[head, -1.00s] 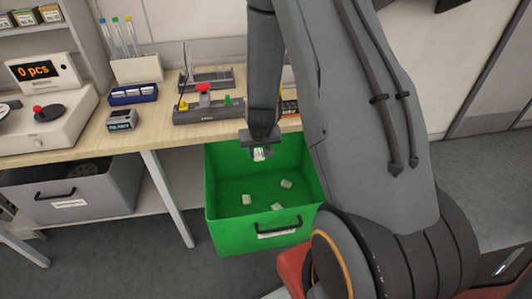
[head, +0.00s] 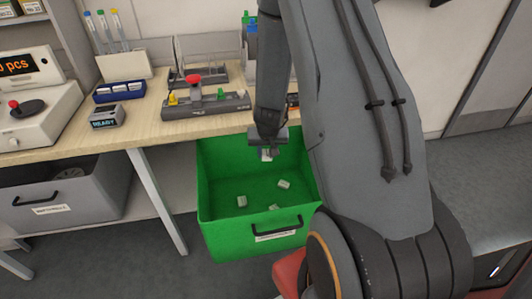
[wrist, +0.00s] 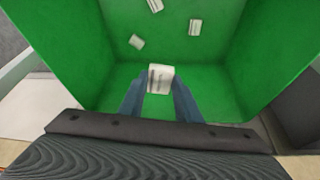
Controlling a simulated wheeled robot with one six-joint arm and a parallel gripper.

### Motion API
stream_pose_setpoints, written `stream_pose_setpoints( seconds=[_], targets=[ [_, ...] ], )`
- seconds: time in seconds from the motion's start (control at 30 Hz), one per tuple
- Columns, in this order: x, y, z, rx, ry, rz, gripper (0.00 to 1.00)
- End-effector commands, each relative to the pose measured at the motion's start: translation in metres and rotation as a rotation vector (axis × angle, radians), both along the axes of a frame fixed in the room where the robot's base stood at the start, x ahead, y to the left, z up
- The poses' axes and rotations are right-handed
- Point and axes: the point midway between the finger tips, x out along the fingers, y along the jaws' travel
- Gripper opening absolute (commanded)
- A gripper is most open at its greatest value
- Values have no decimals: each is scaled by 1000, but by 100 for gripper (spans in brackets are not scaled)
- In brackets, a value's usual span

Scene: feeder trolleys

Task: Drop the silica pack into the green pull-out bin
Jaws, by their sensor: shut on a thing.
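My gripper (head: 267,150) is shut on a small white silica pack (wrist: 159,78), which shows between its two fingers in the wrist view. In the head view the held pack (head: 265,155) hangs below the gripper, over the back part of the green pull-out bin (head: 222,237). The bin is pulled out and open at the top. It also fills most of the wrist view (wrist: 110,90). Several white packs lie apart from each other on its floor, one of them at the left (head: 242,201).
The wooden workbench (head: 140,130) stands behind the bin, with a grey switch box (head: 207,106) near its edge. A grey bin (head: 65,205) sits under the bench at the left. A bench leg (head: 158,200) stands left of the green bin.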

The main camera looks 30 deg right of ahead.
Motion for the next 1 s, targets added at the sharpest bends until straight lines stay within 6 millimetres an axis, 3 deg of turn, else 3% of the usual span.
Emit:
stream_pose_setpoints(
  seconds=[0.2,0.6,0.63,0.73,1.0],
  targets=[
    [1,0,-18,0,-1,0,9],
    [0,0,-20,0,-1,0,9],
    [0,0,-20,0,-1,0,34],
    [0,0,-20,0,-1,0,51],
    [0,0,-20,0,0,0,52]
  ],
)
